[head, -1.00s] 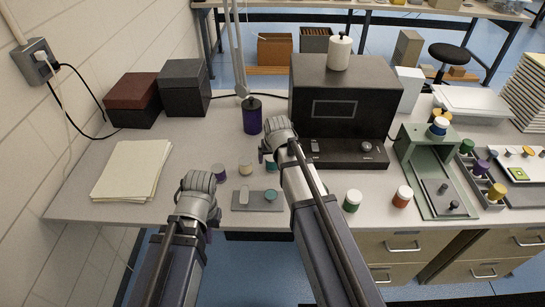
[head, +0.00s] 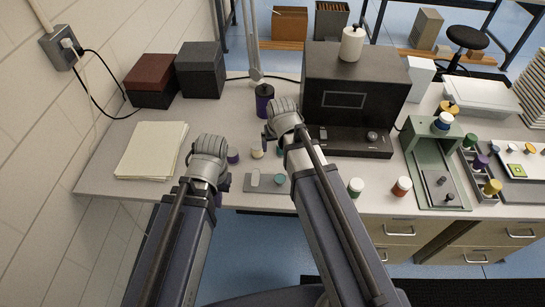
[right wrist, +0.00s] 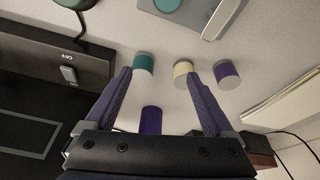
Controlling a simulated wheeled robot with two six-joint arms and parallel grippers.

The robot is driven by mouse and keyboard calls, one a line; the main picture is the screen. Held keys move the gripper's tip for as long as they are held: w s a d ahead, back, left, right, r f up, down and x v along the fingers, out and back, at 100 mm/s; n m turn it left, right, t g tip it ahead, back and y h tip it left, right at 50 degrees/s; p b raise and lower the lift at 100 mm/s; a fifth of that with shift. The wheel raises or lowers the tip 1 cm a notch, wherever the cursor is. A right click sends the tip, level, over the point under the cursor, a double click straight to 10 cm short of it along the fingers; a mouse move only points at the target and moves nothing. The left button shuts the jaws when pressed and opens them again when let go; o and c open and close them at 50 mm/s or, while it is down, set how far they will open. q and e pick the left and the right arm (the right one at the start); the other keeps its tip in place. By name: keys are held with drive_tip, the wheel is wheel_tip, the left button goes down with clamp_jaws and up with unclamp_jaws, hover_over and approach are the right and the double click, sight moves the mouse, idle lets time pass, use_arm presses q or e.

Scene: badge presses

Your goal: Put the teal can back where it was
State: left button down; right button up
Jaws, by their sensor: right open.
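A teal can (right wrist: 143,64) with a pale rim stands on the table at the end of a row with a cream can (right wrist: 183,72) and a purple can (right wrist: 226,74). In the head view my right arm largely hides the teal can. My right gripper (right wrist: 160,82) is open and empty, above the table behind the row; the teal can shows between its fingertips. A second teal round piece (head: 280,180) is on a small grey plate (head: 262,187) in front of the row.
A dark purple cylinder (head: 264,104) stands by the lamp, behind the right gripper. A large black press (head: 350,95) stands right of it. Green-labelled (head: 356,187) and orange-labelled (head: 402,186) jars stand near the front edge. Papers (head: 150,150) lie at left.

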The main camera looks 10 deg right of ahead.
drive_tip(key=s+a+n+g, duration=0.1)
drive_tip(key=s+a, duration=0.3)
drive_tip(key=s, duration=0.4)
drive_tip(key=s+a+n+g, duration=0.2)
drive_tip(key=s+a, duration=0.3)
drive_tip(key=s, duration=0.3)
drive_tip(key=shift+f+n+g+h, duration=0.3)
drive_tip(key=shift+f+n+h, duration=0.1)
drive_tip(key=shift+n, duration=0.2)
drive_tip(key=shift+a, duration=0.1)
